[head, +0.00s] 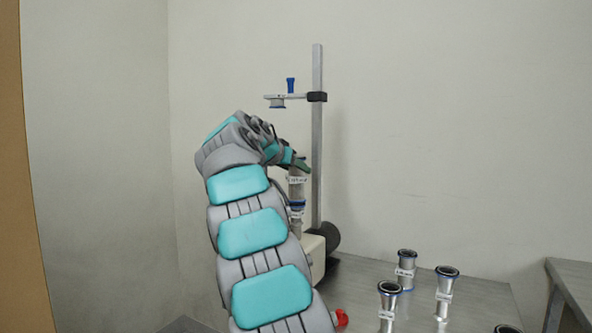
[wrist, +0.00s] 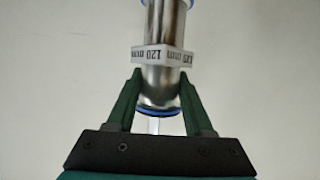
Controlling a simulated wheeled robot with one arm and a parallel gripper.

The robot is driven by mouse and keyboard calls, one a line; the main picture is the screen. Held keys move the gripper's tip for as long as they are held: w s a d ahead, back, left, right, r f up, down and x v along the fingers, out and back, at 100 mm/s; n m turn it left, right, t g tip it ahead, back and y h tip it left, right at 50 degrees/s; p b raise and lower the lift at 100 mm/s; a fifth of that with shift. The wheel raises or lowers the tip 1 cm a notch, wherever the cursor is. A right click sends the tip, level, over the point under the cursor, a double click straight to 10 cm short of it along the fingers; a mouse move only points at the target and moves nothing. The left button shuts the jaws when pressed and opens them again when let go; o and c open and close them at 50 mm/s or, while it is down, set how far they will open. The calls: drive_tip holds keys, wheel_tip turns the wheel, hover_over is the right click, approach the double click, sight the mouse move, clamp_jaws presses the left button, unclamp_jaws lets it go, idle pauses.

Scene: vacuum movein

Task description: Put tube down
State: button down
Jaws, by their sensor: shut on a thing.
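My gripper (wrist: 161,88) is shut on a metal tube (wrist: 163,85), with one green finger on each side. The tube has a white label reading "120 mm", upside down in the wrist view, and blue rings at its ends. In the head view my gripper (head: 295,162) is beside the stand's post, and the held tube (head: 297,189) is upright and partly hidden by it. The tube's lower end lines up with a blue ring (head: 297,205) above the pump's port; I cannot tell whether they touch.
A vertical post (head: 317,130) carries a side arm with a blue knob (head: 290,85) above my gripper. The pump base (head: 314,250) is partly behind my arm. Several labelled metal tubes (head: 406,268) stand on the grey table (head: 350,275) at the right. Another table (head: 572,277) is at the far right.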

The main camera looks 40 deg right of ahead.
drive_tip(key=shift+f+b, duration=0.25)
drive_tip(key=shift+b, duration=0.05)
drive_tip(key=shift+c, duration=1.4)
unclamp_jaws()
drive_tip(key=shift+r, duration=0.1)
drive_tip(key=shift+r+p, duration=0.3)
drive_tip(key=shift+p, duration=0.15)
drive_tip(key=b+v, duration=0.1)
drive_tip(key=v, duration=1)
drive_tip(key=shift+s+a, duration=0.2)
drive_tip(key=shift+a, duration=0.2)
